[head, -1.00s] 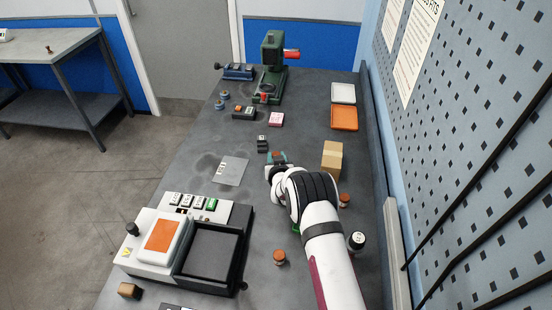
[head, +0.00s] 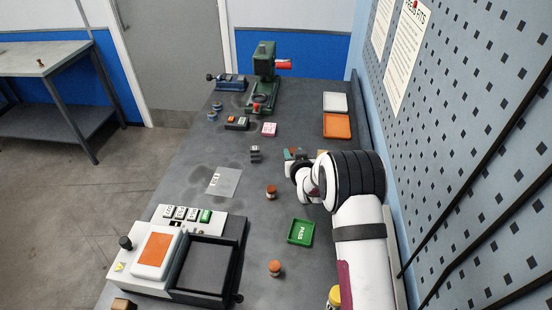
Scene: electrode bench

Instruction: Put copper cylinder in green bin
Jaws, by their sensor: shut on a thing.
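My gripper (head: 293,154) is at the far end of my white arm, above the right half of the bench. It is shut on a small copper-orange piece, probably a copper cylinder, mostly hidden by the jaws. The green bin (head: 301,232), a shallow tray marked PASS, lies on the bench nearer the camera than the gripper; its inside looks empty. A copper-orange cylinder (head: 271,192) stands upright left of the arm. Another cylinder (head: 275,268) stands nearer the camera, below the green bin in the picture.
A black tray beside a white console (head: 150,250) fills the near left. A tan box shows only partly behind the gripper. An orange tray (head: 337,126) and a white tray (head: 335,102) lie at the far right. A green press (head: 263,75) stands at the back. A pegboard wall borders the right.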

